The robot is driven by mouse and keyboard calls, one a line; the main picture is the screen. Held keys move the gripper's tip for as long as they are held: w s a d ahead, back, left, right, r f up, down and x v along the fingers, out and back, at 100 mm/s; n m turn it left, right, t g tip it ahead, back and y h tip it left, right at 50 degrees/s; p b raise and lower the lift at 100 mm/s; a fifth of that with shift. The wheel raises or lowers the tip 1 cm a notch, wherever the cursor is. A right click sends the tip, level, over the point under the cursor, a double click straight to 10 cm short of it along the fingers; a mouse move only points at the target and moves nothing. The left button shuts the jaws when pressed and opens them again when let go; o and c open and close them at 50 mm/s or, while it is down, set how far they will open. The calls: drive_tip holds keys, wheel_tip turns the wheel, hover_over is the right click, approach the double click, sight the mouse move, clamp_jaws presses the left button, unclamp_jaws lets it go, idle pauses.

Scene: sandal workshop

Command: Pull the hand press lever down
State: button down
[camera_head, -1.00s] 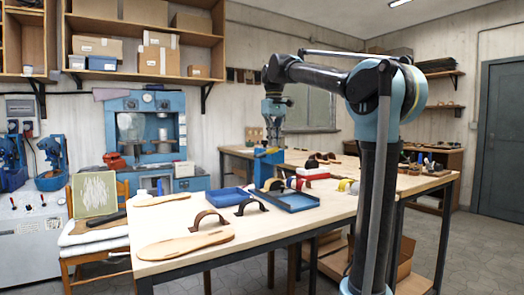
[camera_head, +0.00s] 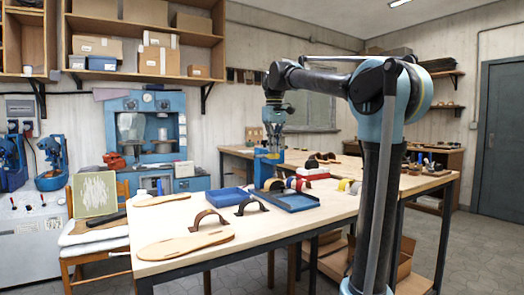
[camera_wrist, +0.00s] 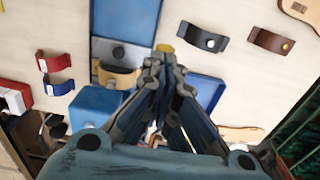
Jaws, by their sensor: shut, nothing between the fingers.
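The hand press (camera_head: 266,170) is a blue upright body on the worktable, beside a blue tray. The rest of the lever is hidden or too small to tell. My gripper (camera_wrist: 155,66) is shut and empty, pointing down over the press; it also shows in the head view (camera_head: 274,148).
The blue tray (camera_head: 292,206) sits right of the press, another blue tray (camera_head: 230,199) to its left. A dark strap (camera_head: 251,205), a brown strap (camera_head: 208,219) and a sole (camera_head: 185,244) lie on the worktable (camera_head: 280,233). Coloured straps lie to the right.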

drive_tip(key=shift+f, duration=1)
wheel_tip(320, 180, up, 12)
drive_tip(key=w+a, duration=0.2)
drive_tip(key=shift+w, duration=0.4)
drive_tip(key=shift+s, duration=0.1)
idle(0.4)
